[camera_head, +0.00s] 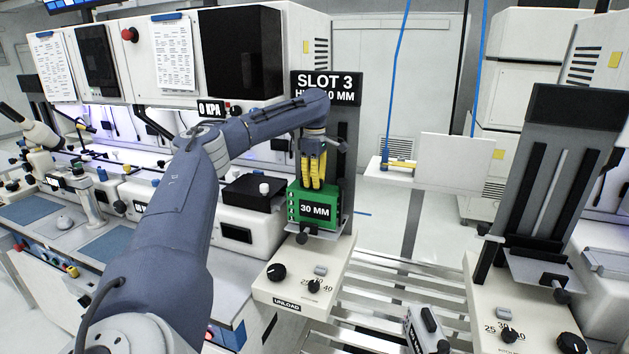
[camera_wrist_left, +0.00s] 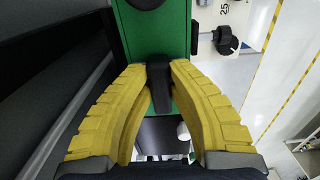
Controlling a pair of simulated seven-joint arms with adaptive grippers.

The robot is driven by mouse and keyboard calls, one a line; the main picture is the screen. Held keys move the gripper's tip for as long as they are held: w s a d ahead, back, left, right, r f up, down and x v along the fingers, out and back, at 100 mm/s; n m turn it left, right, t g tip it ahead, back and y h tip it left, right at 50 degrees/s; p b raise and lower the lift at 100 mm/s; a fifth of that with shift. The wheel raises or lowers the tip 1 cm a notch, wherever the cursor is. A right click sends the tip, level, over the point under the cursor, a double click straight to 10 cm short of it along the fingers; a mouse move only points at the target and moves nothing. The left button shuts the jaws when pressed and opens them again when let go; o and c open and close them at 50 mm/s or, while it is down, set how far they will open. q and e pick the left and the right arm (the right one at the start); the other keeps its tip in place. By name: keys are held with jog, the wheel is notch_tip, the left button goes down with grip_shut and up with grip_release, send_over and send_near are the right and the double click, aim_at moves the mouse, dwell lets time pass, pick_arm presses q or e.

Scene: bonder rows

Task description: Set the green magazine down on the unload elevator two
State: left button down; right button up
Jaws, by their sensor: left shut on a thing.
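The green magazine (camera_head: 296,208), with a black "30 MM" label, is upright at the unload elevator under the "SLOT 3" sign. My left gripper (camera_head: 313,184) comes down from above with yellow fingers and is shut on the magazine's top handle. In the left wrist view the yellow fingers (camera_wrist_left: 160,72) close on a black handle on top of the green magazine (camera_wrist_left: 178,40). The elevator's grey plate (camera_head: 333,232) is directly under the magazine; I cannot tell whether they touch. My right gripper is not in view.
The "SLOT 3" sign (camera_head: 325,88) and dark elevator column stand right behind the magazine. The cream unload base (camera_head: 290,290) with knobs is below. Another elevator (camera_head: 548,268) with an empty plate stands at right. A white machine with a black box (camera_head: 254,190) is close on the left.

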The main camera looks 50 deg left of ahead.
pick_arm(q)
jog(key=shift+f, duration=0.6)
jog(key=c, duration=1.3)
grip_release()
jog(key=shift+o, duration=0.2)
notch_tip(320, 180, up, 12)
dwell(0.7)
